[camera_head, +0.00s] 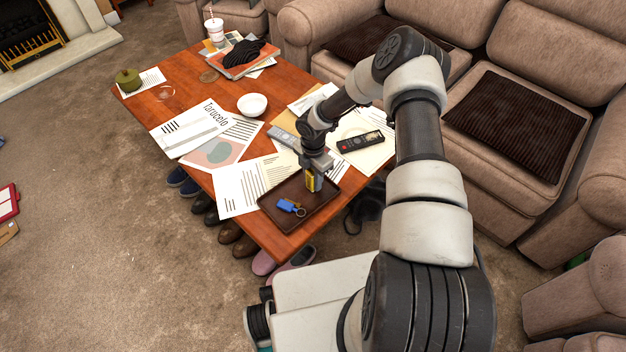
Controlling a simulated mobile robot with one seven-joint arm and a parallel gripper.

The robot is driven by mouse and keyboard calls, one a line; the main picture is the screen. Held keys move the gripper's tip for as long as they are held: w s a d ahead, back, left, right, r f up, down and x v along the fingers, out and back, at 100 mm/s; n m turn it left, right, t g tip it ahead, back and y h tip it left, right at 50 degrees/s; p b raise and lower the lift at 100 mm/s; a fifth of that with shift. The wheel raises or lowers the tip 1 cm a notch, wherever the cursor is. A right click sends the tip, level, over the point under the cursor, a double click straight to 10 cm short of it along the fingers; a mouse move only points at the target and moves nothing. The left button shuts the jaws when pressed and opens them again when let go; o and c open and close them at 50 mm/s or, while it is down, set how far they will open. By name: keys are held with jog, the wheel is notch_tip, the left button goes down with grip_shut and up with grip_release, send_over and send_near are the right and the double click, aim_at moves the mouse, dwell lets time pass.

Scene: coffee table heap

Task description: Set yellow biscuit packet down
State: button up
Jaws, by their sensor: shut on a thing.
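My gripper (312,177) points down over the brown tray (276,223) at the near end of the wooden coffee table. It is shut on the yellow biscuit packet (310,184), which shows as a small yellow patch between the fingers. The packet is over the tray's upper right part. I cannot tell whether its lower edge touches the tray floor. Most of the packet is hidden by the gripper.
A blue key fob with a ring (290,207) lies in the tray. Papers, a black remote (361,142), a grey remote (283,138) and a white bowl (252,104) lie beyond it. Shoes stand under the table's left edge. The tray's left part is clear.

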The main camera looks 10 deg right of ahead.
jog(key=shift+f, duration=0.1)
jog(key=o, duration=1.1)
